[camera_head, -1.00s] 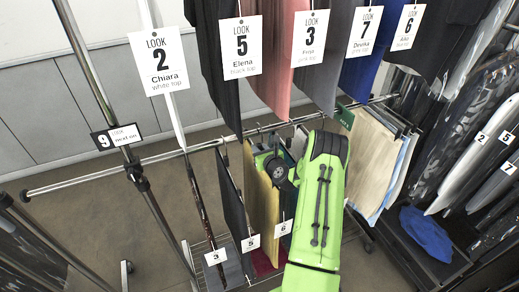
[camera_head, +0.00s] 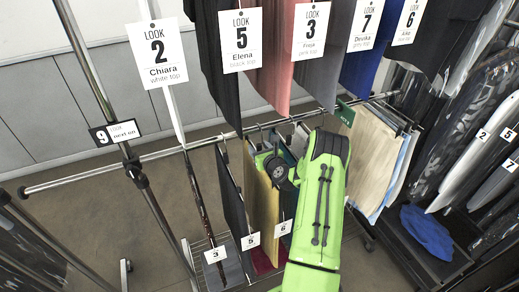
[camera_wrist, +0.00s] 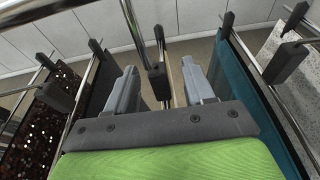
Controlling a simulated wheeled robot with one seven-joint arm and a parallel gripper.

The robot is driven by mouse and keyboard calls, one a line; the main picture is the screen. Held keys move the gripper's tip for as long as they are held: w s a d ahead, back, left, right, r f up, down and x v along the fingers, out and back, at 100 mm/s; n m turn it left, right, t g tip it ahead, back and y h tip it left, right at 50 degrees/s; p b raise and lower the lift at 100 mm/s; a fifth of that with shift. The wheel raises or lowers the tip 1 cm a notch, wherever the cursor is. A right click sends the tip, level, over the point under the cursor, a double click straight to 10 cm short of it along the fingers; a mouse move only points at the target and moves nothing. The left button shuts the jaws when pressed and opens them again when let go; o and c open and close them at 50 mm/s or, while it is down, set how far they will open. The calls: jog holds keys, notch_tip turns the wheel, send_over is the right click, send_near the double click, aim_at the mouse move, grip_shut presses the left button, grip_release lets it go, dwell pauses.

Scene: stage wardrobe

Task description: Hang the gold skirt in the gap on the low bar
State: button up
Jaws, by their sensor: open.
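The gold skirt (camera_head: 263,205) hangs upright on the low bar (camera_head: 180,151), between a dark skirt (camera_head: 232,195) on its left and other garments on its right, partly behind my arm. In the wrist view a thin gold edge (camera_wrist: 172,78) and a dark hanger part (camera_wrist: 158,80) show between my fingers. My gripper (camera_wrist: 160,88) is open, its grey fingers on either side of the hanger with space on both sides. The lower part of the skirt is hidden in the wrist view by my gripper body. In the head view my arm hides the fingertips.
Tops with look cards (camera_head: 157,55) hang above the low bar. A sequined garment (camera_wrist: 50,105) and a teal one (camera_wrist: 245,105) flank my gripper. Beige garments (camera_head: 367,155) hang further right. The low bar is bare at its left end. A blue cloth (camera_head: 427,233) lies on the right rack's base.

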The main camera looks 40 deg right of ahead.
jog(key=shift+f, duration=0.1)
jog(key=b+v, duration=0.3)
jog(key=v, duration=1.3)
jog(key=shift+b, duration=0.3)
jog(key=shift+w, duration=0.1)
